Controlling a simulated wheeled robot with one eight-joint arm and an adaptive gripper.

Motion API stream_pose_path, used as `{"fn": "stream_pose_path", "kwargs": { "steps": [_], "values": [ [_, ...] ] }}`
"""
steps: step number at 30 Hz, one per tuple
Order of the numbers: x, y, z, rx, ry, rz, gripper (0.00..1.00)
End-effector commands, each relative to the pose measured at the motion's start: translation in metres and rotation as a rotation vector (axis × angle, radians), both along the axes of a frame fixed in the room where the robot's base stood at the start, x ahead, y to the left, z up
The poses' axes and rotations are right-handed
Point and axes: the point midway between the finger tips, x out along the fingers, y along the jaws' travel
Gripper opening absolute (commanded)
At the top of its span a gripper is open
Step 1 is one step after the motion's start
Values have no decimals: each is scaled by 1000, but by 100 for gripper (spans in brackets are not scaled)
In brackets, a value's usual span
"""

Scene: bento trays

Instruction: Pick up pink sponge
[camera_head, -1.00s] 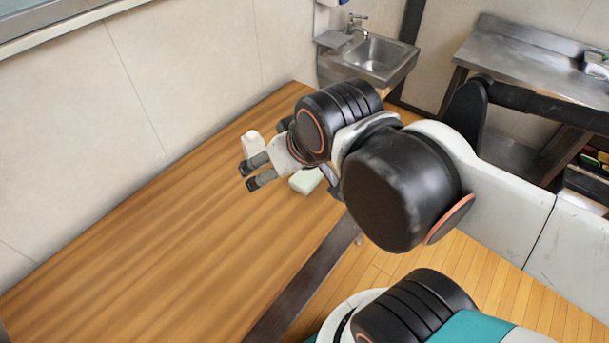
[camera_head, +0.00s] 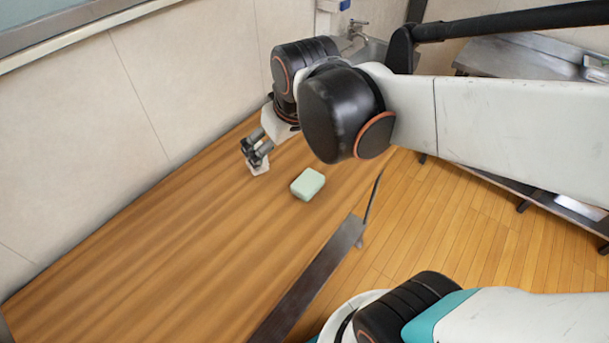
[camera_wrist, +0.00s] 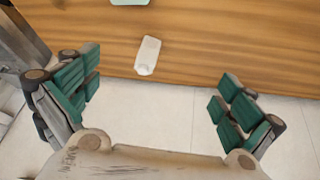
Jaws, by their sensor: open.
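No pink sponge shows in either view. A pale green, sponge-like block (camera_head: 307,184) lies on the wooden counter in the head view. Only its edge shows at the top of the wrist view (camera_wrist: 129,2). A small white object (camera_head: 259,169) is on the counter to its left, partly hidden behind my fingers; the wrist view shows it as a pale, rounded oblong (camera_wrist: 147,55). My gripper (camera_head: 256,153) is open with nothing held, close to the white object in the head view. In the wrist view its green-padded fingers (camera_wrist: 157,95) are spread wide, with the white object beyond the gap.
The long wooden counter (camera_head: 150,235) is bare in its left and near parts. A tiled wall (camera_head: 180,70) runs along its back edge, close to my gripper. A metal sink (camera_head: 372,50) and a steel table (camera_head: 490,58) stand beyond my arm.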

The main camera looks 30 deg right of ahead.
Motion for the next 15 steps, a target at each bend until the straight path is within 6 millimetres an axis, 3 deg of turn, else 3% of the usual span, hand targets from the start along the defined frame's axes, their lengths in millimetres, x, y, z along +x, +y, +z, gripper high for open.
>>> {"fn": "stream_pose_path", "kwargs": {
  "steps": [6,15],
  "values": [
    [38,-23,-15,-29,100,43,100],
    [64,-71,-63,-48,296,142,100]
  ]
}}
